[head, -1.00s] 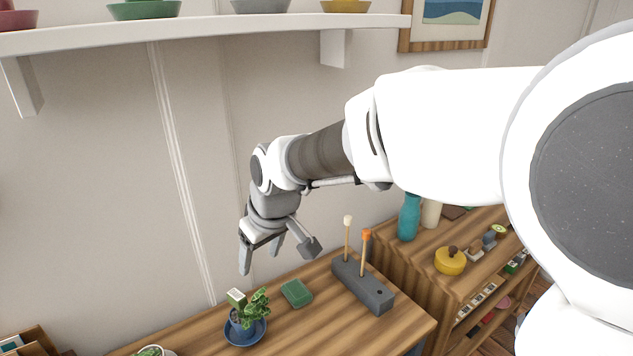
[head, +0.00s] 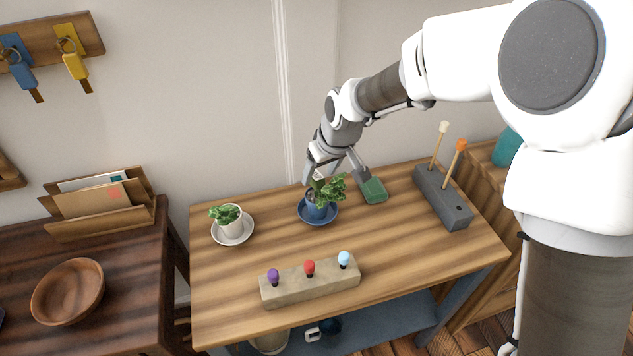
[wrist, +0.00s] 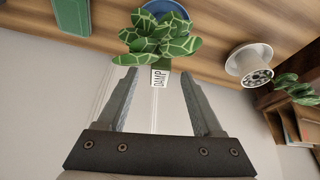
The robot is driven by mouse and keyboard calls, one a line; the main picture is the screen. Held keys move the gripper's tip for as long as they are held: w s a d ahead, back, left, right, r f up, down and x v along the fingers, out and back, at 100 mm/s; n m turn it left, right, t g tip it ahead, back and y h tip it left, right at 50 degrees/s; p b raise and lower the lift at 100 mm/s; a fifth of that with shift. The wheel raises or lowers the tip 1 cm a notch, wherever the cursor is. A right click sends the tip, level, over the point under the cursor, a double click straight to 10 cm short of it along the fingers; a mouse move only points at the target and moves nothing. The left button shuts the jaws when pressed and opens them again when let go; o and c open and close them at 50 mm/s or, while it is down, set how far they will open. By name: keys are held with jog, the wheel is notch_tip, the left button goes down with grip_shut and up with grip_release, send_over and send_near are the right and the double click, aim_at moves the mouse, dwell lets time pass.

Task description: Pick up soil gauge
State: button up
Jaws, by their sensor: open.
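The soil gauge (wrist: 160,78) shows in the wrist view as a small pale tag reading DAMP, beside the patterned green leaves of a plant (wrist: 160,40). In the head view the gauge (head: 319,176) is a small white block at the top of the plant in the blue pot (head: 316,211), partly hidden by my gripper. My gripper (head: 322,172) is open above that pot. In the wrist view, the tag lies between the fingertips, with a gap on each side. The gauge's lower part is hidden by leaves.
A white pot with a plant (head: 229,221) stands to the left on a white saucer. A green block (head: 374,190) lies to the right, before a grey holder (head: 441,198) with two sticks. A stone block (head: 311,282) with three coloured knobs is in front. The wall is close behind.

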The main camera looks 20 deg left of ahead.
aim_at(317, 192)
jog(key=b+x, duration=0.1)
jog(key=x, duration=0.4)
jog(key=shift+f, duration=0.2)
jog(key=shift+s, duration=0.1)
grip_shut()
